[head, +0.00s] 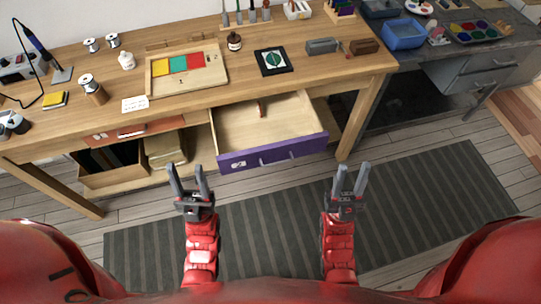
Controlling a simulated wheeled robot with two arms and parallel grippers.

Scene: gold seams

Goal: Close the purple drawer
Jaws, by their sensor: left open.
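The purple drawer (273,153) is pulled out from under the wooden worktable. Its front is purple with a handle and a small white label, and its pale wooden inside shows a small red-and-brown item (261,108). My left gripper (188,180) is open and empty, in front of the table, to the left of the drawer front and apart from it. My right gripper (351,178) has its fingers apart and nothing between them, to the right of the drawer front and apart from it.
An orange drawer (133,132) left of the purple one looks shut. The wooden tabletop (215,107) holds a tray of coloured tiles (187,67), spools and tools. A grey bench (440,52) stands at right. A striped rug (270,220) covers the clear floor.

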